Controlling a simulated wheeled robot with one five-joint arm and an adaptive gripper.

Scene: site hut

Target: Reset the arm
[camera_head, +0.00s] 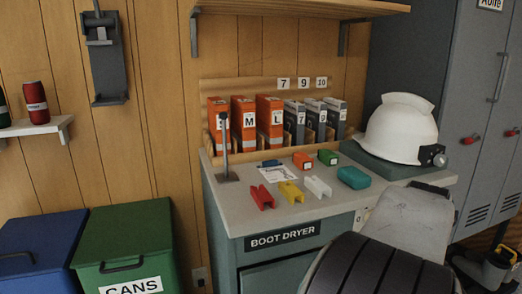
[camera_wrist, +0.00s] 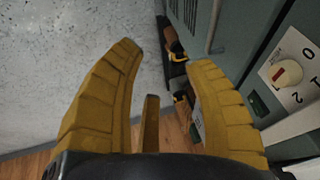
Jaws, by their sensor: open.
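My gripper (camera_wrist: 164,58) shows in the wrist view as two thick yellow ribbed fingers, spread wide apart. Nothing is between the fingertips. Beyond them are a pale speckled grey surface, a strip of wood-coloured floor and a grey-green cabinet front at the right. In the head view, a pale grey link of my arm and a dark ribbed part cover the lower right of the counter's front. I cannot make out the gripper's fingers in that view.
The counter (camera_head: 232,208) bears several small coloured pieces, binders and a white helmet (camera_head: 397,130). A blue bin (camera_head: 40,232) and green bin (camera_head: 140,228) stand left. Grey lockers (camera_head: 470,95) stand right. A rotary dial (camera_wrist: 287,73) is right of my gripper.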

